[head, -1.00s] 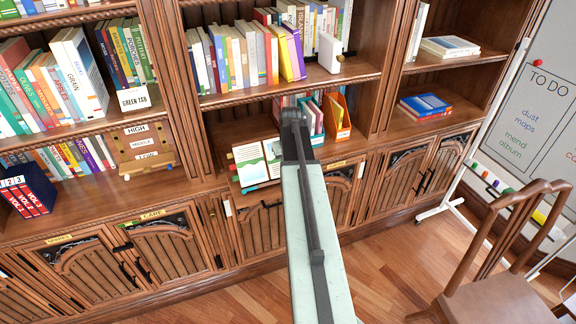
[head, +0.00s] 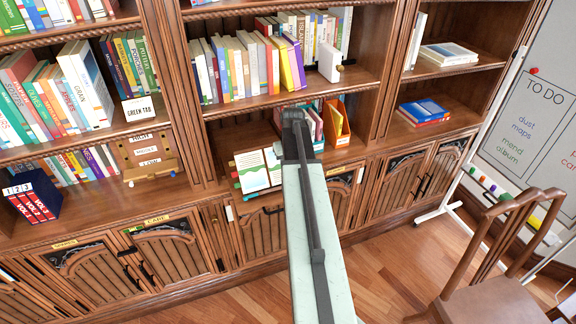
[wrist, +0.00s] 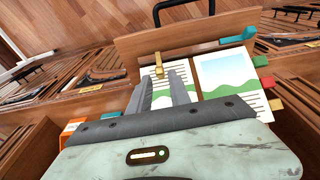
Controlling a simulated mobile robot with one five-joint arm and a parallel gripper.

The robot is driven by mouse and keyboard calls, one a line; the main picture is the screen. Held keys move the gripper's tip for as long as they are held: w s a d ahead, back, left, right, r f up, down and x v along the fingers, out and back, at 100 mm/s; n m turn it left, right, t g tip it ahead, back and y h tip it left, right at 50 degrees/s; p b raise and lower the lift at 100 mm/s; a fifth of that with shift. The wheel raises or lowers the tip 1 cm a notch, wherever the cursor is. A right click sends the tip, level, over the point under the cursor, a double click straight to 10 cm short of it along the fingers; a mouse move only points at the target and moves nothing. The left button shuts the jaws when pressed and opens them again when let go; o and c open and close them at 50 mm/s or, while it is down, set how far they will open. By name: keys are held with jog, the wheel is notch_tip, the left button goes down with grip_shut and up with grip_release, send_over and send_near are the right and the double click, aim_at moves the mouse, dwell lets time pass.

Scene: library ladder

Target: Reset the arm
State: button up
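My arm reaches forward over the middle shelf bay in the head view, with its dark end joint (head: 296,125) in front of the lower shelf. My gripper's fingers are hidden there behind the arm. In the wrist view my gripper (wrist: 161,82) has its two grey fingers apart, with nothing held between them. A small brass piece (wrist: 158,64) shows beyond the fingertips. The book also shows in the head view (head: 257,169), left of my arm.
An orange file holder (head: 336,122) stands on the lower shelf right of my arm. A wooden board (head: 150,158) with labels stands at left. Cabinet doors (head: 172,246) run below. A chair (head: 495,285) and whiteboard (head: 530,125) are at right. Floor shows between.

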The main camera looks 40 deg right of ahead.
jog(key=r, duration=0.1)
jog(key=r+p, duration=0.2)
jog(key=shift+s+a+r, duration=0.1)
jog(key=shift+s+r, duration=0.15)
jog(key=shift+s, duration=0.05)
jog(key=w+a+f+n+b, duration=0.2)
jog(key=w+a, duration=0.2)
jog(key=a, duration=0.7)
jog(key=w+a+f+n+b, duration=0.2)
jog(key=w+a, duration=0.2)
jog(key=a, duration=0.8)
jog(key=s+a+f+g+b, duration=0.1)
jog(key=s+a, duration=0.3)
jog(key=a, duration=0.5)
jog(key=s+a+f+b, duration=0.1)
jog(key=s+a, duration=0.4)
jog(key=a, duration=0.5)
jog(key=shift+a+f+g+y, duration=0.3)
jog(key=shift+f+g+y, duration=0.1)
